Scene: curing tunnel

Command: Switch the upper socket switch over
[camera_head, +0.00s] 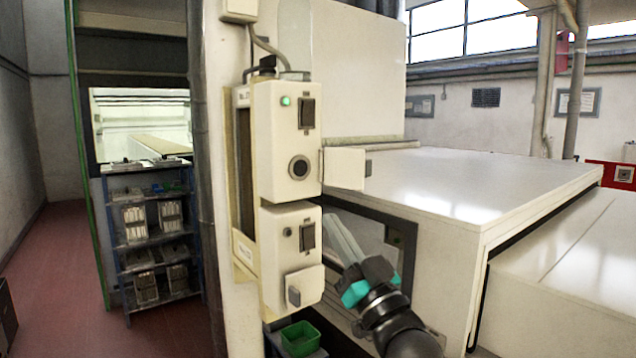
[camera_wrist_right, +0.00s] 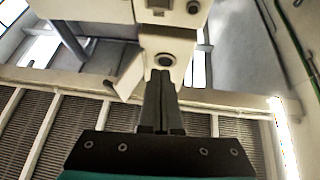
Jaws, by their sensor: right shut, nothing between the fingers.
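The upper socket box (camera_head: 280,140) is a cream box on a post, with a lit green lamp and a dark rocker, the upper switch (camera_head: 307,112). Its round socket (camera_head: 299,167) has the flap standing open to the right; the socket also shows in the right wrist view (camera_wrist_right: 167,60). Below is the lower socket box (camera_head: 290,262) with its own dark rocker (camera_head: 307,236). My right gripper (camera_head: 335,220) is shut and empty, below and right of the upper switch in the head view. My left gripper is out of view.
The open flap (camera_head: 343,168) sticks out between the upper switch and my right gripper. A large white machine housing (camera_head: 450,190) stands to the right. A green bin (camera_head: 300,339) is below the boxes. A shelf rack (camera_head: 155,240) stands behind on the left.

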